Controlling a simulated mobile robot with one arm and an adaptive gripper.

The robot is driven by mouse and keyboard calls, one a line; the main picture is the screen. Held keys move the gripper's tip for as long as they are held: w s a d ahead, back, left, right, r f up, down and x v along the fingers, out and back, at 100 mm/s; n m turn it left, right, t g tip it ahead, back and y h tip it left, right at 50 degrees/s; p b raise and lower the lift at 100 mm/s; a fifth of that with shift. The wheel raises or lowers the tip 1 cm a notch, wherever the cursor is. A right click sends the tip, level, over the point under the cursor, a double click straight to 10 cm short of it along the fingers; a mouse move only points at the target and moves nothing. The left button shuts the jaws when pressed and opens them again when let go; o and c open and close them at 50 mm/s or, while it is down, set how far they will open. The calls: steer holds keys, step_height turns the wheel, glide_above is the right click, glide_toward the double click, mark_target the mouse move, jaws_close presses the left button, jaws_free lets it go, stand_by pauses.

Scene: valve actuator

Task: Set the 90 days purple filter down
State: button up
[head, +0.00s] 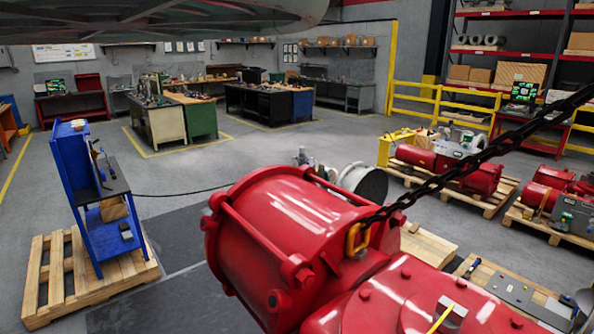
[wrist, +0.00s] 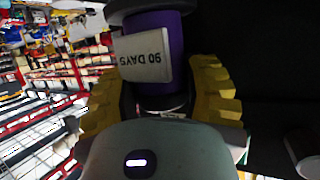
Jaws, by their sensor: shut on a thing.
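The purple filter (wrist: 171,24) is in the wrist view, at the top centre. It is a purple cylinder with a dark cap and a pale label reading "90 DAYS", which appears upside down. My gripper (wrist: 160,92) has yellow ridged fingers on both sides of the filter and is shut on it. The filter's lower end is partly hidden behind the gripper body. Neither the filter nor my gripper can be made out in the head view.
In the head view a large red valve actuator (head: 290,235) with a chain fills the lower middle. A blue workstand (head: 75,165) stands on a pallet (head: 60,270) at left. Workbenches (head: 160,122) line the back. Grey floor (head: 240,160) is open between them. The wrist background is blurred.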

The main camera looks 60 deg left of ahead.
steer(key=shift+w+f+b, duration=0.15)
steer(key=shift+f+b, duration=0.55)
steer(key=shift+f, duration=1.2)
steer(key=shift+r, duration=0.1)
steer(key=o, duration=1.2)
steer(key=shift+s+a+r+p, duration=0.1)
steer(key=shift+s+r+p, duration=0.25)
steer(key=shift+s, duration=0.1)
steer(key=p+v, duration=0.4)
steer(key=v, duration=0.7)
